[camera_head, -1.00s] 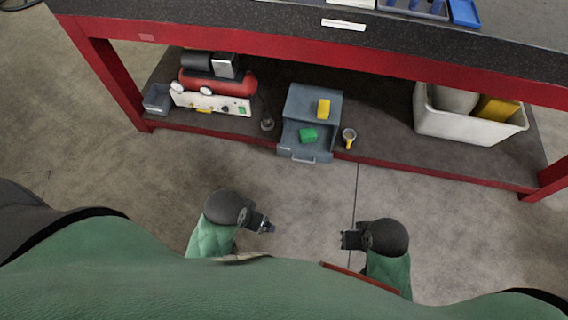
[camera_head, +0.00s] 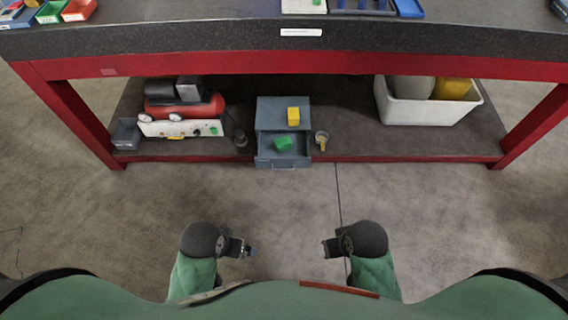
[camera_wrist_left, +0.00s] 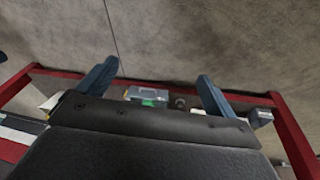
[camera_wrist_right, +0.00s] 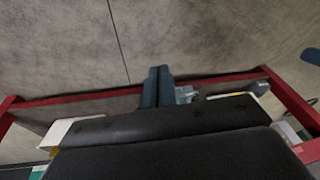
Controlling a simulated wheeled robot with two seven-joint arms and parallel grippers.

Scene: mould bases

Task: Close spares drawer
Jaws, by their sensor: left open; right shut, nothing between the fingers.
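The spares drawer (camera_head: 282,160) is pulled out of the front of a small grey-blue cabinet (camera_head: 270,110) on the bench's lower shelf. A green block (camera_head: 283,143) lies inside the open drawer. A yellow block (camera_head: 293,116) sits on top of the cabinet. The drawer also shows small in the left wrist view (camera_wrist_left: 146,93). My left gripper (camera_head: 249,250) is open and empty over the floor, well short of the drawer. My right gripper (camera_head: 325,248) is shut and empty, also short of it; its closed fingers (camera_wrist_right: 158,72) hide part of the shelf.
A red compressor (camera_head: 184,108) and a grey bin (camera_head: 127,133) stand left of the cabinet. A small cup (camera_head: 321,138) stands close to the drawer's right. A white tub (camera_head: 425,110) is farther right. The red bench frame (camera_head: 78,120) surrounds the shelf; the floor before it is clear.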

